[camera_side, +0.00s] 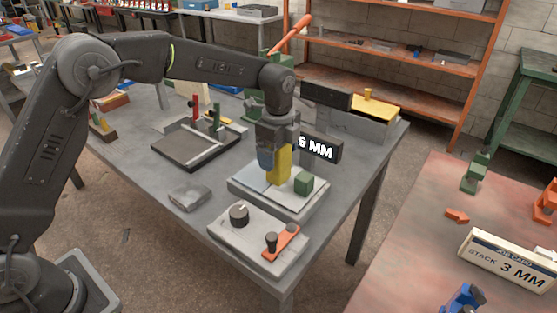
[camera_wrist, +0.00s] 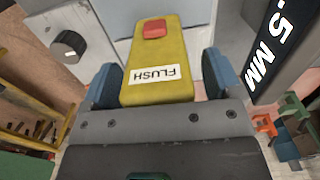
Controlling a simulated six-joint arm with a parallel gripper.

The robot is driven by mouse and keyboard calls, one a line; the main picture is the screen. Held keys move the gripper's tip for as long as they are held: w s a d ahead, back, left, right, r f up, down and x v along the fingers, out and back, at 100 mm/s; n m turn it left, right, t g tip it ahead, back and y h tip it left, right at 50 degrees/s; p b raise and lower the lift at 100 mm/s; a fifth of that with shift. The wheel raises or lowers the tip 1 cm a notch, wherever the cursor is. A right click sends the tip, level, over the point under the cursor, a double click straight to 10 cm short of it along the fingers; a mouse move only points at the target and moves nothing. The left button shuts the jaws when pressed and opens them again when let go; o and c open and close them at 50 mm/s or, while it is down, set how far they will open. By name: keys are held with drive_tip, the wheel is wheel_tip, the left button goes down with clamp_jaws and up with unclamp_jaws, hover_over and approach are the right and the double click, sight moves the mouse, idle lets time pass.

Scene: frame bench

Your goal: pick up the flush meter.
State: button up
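The flush meter (camera_wrist: 158,60) is a yellow block with a white FLUSH label and a red button, seen large in the wrist view. In the side view the flush meter (camera_side: 284,166) stands upright at the pale plate (camera_side: 245,187), partly hidden by my gripper (camera_side: 272,160). In the wrist view my gripper (camera_wrist: 160,80) has one blue finger on each side of the meter. The left finger lies close to it, and a narrow gap shows at the right finger. The gripper looks open around the meter. The meter's underside is hidden.
A green block (camera_side: 304,183) sits on the plate, right of the meter. A dark sign reading MM (camera_side: 320,147) stands close behind. A control box (camera_side: 258,247) with knobs is in front. A grey tray (camera_side: 190,147) lies left. A grey block (camera_side: 190,196) lies front left.

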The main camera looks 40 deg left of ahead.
drive_tip(key=c, duration=1)
drive_tip(key=shift+r, duration=0.1)
drive_tip(key=shift+c, duration=0.2)
